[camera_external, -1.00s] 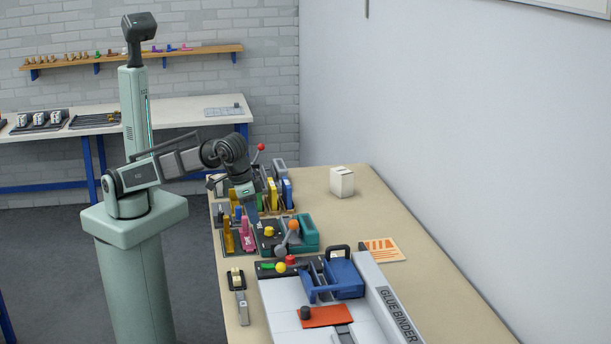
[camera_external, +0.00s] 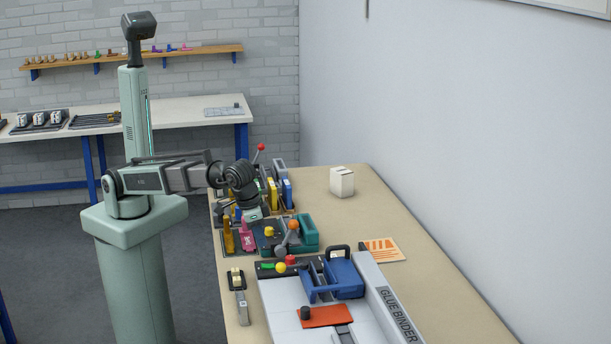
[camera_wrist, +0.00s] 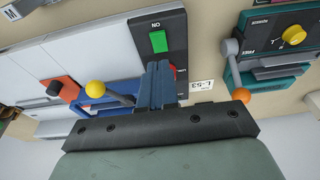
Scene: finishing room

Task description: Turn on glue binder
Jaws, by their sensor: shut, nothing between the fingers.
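The glue binder (camera_external: 385,318) is a long white machine on the bench, lettered GLUE BINDER. Its dark control panel (camera_wrist: 170,18) shows in the wrist view with a green button (camera_wrist: 158,41) by the upside-down word ON. A red button (camera_wrist: 174,71) beside it is partly hidden by my fingers. A lever with a yellow ball (camera_wrist: 96,88) lies to the left. My gripper (camera_wrist: 160,66) is shut and empty, its fingertips just below the green button in the wrist picture; the height gap cannot be told. In the external view my gripper (camera_external: 254,214) is beyond the panel, its fingertips not clear.
A teal device (camera_external: 308,233) with an orange-ball lever (camera_wrist: 241,95) stands close by the panel. The binder's blue carriage (camera_external: 343,275) rises beside the panel. A white box (camera_external: 342,182) stands farther back.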

